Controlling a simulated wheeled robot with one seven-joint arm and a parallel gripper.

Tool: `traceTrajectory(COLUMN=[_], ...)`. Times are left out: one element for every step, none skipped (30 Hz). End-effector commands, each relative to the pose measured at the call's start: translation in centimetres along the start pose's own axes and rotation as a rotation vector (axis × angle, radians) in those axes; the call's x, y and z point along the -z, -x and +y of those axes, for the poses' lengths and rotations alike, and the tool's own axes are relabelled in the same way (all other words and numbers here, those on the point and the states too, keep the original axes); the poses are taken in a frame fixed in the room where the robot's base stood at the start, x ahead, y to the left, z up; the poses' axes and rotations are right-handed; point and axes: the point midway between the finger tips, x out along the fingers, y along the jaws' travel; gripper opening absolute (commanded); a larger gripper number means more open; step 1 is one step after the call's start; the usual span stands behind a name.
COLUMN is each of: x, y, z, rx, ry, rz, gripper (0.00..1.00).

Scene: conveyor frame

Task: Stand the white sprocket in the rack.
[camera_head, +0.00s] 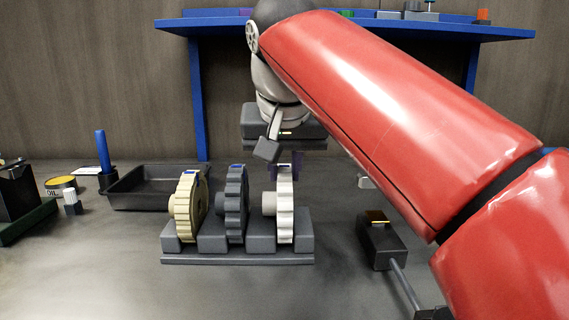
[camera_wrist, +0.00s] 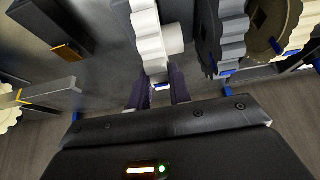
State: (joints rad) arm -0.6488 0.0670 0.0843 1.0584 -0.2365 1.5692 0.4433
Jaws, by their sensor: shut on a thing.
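The white sprocket (camera_head: 285,207) stands upright in the right-hand slot of the dark grey rack (camera_head: 237,259), between two grey blocks. In the wrist view the white sprocket (camera_wrist: 148,38) runs up from between my fingers. My gripper (camera_head: 285,168) is above it, with its purple fingers pointing down at its top edge. In the wrist view my gripper (camera_wrist: 159,84) is shut on that edge, near a small blue mark.
A dark grey sprocket (camera_head: 236,205) and a tan sprocket (camera_head: 187,207) stand in the other slots, close on the left. A black tray (camera_head: 137,204) lies behind left. A dark block with a rod (camera_head: 381,241) is right of the rack. A blue shelf (camera_head: 205,22) stands behind.

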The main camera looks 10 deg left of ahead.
Motion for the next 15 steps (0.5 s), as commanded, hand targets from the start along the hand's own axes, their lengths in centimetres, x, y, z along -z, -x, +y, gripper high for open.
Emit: traceTrajectory(x=[0.01, 0.01, 0.01, 0.01, 0.01, 0.01, 0.01, 0.01, 0.01, 0.00, 0.00, 0.00, 0.00, 0.00, 0.00], y=[0.02, 0.02, 0.02, 0.03, 0.03, 0.02, 0.02, 0.02, 0.02, 0.02, 0.02, 0.02, 0.02, 0.01, 0.01], z=[0.00, 0.00, 0.01, 0.01, 0.01, 0.01, 0.01, 0.01, 0.02, 0.02, 0.02, 0.02, 0.02, 0.02, 0.02], rx=[0.000, 0.000, 0.000, 0.000, 0.000, 0.000, 0.000, 0.000, 0.000, 0.000, 0.000, 0.000, 0.000, 0.000, 0.000], ry=[0.000, 0.000, 0.000, 0.000, 0.000, 0.000, 0.000, 0.000, 0.000, 0.000, 0.000, 0.000, 0.000, 0.000, 0.000], rz=[0.001, 0.001, 0.001, 0.001, 0.000, 0.000, 0.000, 0.000, 0.000, 0.000, 0.000, 0.000, 0.000, 0.000, 0.000], gripper=[0.00, 0.00, 0.00, 0.00, 0.21, 0.26, 0.30, 0.34, 0.39, 0.43, 0.45, 0.45, 0.45, 0.45, 0.45])
